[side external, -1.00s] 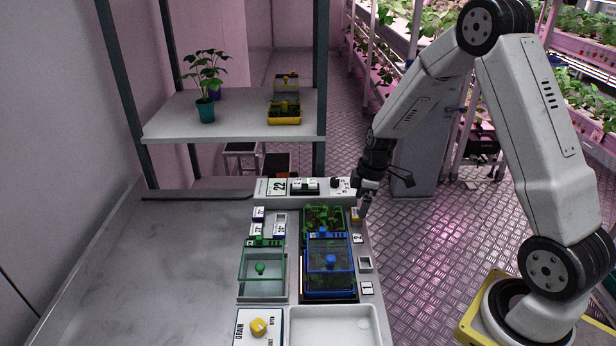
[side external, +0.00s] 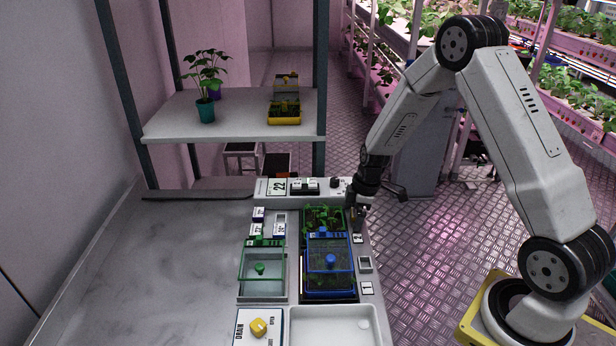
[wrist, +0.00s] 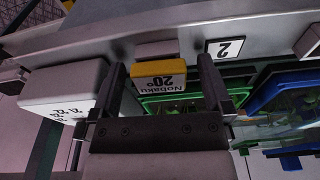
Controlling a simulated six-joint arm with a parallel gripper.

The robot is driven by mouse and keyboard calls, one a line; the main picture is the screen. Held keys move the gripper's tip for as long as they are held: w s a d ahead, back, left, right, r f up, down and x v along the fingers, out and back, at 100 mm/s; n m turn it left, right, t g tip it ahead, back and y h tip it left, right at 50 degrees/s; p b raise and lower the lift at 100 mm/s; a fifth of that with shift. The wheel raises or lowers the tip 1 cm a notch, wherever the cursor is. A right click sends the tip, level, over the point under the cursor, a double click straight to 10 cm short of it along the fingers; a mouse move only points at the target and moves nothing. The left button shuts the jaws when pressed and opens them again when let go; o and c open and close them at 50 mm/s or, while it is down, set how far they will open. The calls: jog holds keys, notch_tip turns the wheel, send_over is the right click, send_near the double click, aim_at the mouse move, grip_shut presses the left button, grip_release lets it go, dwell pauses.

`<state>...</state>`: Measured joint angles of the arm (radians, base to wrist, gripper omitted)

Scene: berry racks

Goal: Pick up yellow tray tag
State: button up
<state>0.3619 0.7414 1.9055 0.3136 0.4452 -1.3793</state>
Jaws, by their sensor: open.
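The yellow tray tag (wrist: 158,76) shows in the wrist view, yellow on top with a white face reading "Nobaku 20°" upside down. It sits by the bench edge, next to a green tray (wrist: 180,101). My gripper (wrist: 161,80) is open, with one finger on each side of the tag and gaps between them. In the side view my gripper (side external: 357,212) is low at the bench's right edge, beside the green tray of seedlings (side external: 309,232). There it hides most or all of the tag.
A blue lidded tray (side external: 330,284) stands in front of the green one. A control panel (side external: 262,187) is behind. A white basin (side external: 335,325) is at the front.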

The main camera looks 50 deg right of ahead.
aim_at(355, 212)
jog(key=c, duration=1.2)
jog(key=shift+c, duration=0.2)
jog(key=shift+r, duration=0.15)
jog(key=shift+r, duration=1.4)
jog(key=s+a+r, duration=0.3)
jog(key=s+r, duration=0.7)
jog(key=s, duration=0.3)
jog(key=shift+s+a, duration=0.2)
jog(key=shift+s, duration=0.05)
